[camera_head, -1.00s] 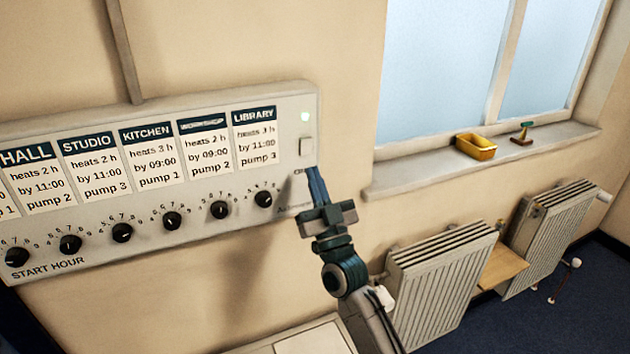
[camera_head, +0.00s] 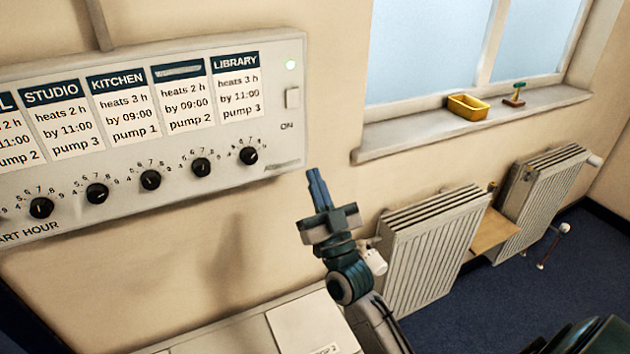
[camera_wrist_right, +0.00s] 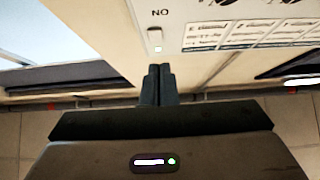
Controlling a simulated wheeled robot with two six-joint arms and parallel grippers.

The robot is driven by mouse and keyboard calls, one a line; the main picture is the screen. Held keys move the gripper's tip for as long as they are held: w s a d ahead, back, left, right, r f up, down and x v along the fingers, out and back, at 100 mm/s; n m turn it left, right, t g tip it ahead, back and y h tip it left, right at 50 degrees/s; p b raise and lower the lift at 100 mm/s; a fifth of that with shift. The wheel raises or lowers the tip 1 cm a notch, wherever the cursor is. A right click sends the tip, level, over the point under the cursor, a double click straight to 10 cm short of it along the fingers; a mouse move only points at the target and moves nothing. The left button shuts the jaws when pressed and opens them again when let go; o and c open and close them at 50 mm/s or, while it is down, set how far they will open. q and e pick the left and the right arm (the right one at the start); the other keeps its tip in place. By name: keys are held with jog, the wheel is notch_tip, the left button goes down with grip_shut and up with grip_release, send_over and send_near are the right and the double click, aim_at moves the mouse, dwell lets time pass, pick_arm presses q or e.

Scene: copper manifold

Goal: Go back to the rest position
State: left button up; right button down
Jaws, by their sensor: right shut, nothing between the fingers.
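My right gripper (camera_head: 316,177) is shut and empty. It points up in front of the wall, below and to the right of the control panel (camera_head: 215,170), and looks clear of it. In the right wrist view the shut fingers (camera_wrist_right: 158,72) point toward the panel's underside. The switch also shows in the wrist view (camera_wrist_right: 154,36). My left gripper is not in view.
Two radiators (camera_head: 430,250) (camera_head: 545,200) stand under the window sill (camera_head: 400,138). A yellow tray (camera_head: 468,107) and a small green-topped stand (camera_head: 514,95) sit on the sill. A pale cabinet top (camera_head: 240,335) lies below the panel. Blue floor (camera_head: 470,305) is at the right.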

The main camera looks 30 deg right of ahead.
jog(key=s+a+f+n+g+y, duration=0.25)
jog(key=f+g, duration=0.35)
jog(key=f, duration=0.3)
jog(key=s+a+f+n+g+y, duration=0.1)
jog(key=s+f+g, duration=0.3)
jog(key=f, duration=0.5)
jog(key=s+d+f+m+g+h, duration=0.1)
jog(key=s+d+f+g, duration=0.1)
jog(key=s+f+g, duration=0.65)
jog(key=s+d+f+m+g+h, duration=0.15)
jog(key=s+f+g, duration=0.3)
jog(key=s, duration=0.65)
notch_tip(320, 180, down, 31)
jog(key=s+d+g, duration=0.1)
jog(key=d, duration=0.2)
jog(key=s+d+f+g, duration=0.1)
jog(key=s+f, duration=1.7)
jog(key=f, duration=0.1)
jog(key=shift+s, duration=0.2)
